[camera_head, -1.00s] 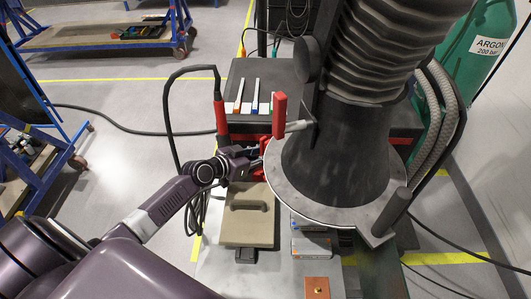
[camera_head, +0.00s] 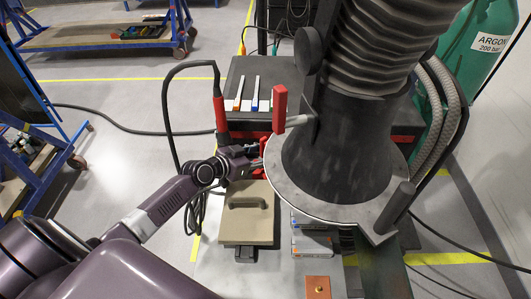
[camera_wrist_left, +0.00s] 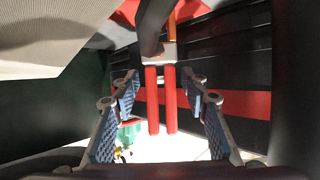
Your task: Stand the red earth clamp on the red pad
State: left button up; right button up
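The red earth clamp (camera_head: 259,168) is upright at the left edge of the round jig plate, partly hidden by my left gripper (camera_head: 250,162). In the left wrist view, two parallel red bars (camera_wrist_left: 161,100) of the clamp hang under a grey block. My left gripper also shows in this view (camera_wrist_left: 163,85), open, with one blue-padded finger on each side of the bars and visible gaps between. A small copper-red square plate (camera_head: 317,287) lies at the bottom of the head view; I cannot tell whether it is the red pad. My right gripper is not in view.
The dark jig column stands on the round grey plate (camera_head: 320,211), right of the clamp. A red-handled lever (camera_head: 280,108) rises just behind. A beige box with a handle (camera_head: 247,226) is in front of the gripper. A red-gripped cable holder (camera_head: 220,113) stands behind left.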

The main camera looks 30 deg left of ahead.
pick_arm(q)
jog(key=shift+r+p, duration=0.6)
jog(key=shift+p, duration=0.2)
jog(key=shift+s+a, duration=0.1)
jog(key=shift+s, duration=0.2)
jog(key=b+v, duration=0.2)
jog(key=v, duration=0.9)
jog(key=shift+r, duration=0.2)
jog(key=shift+s, duration=0.1)
jog(key=shift+s, duration=0.1)
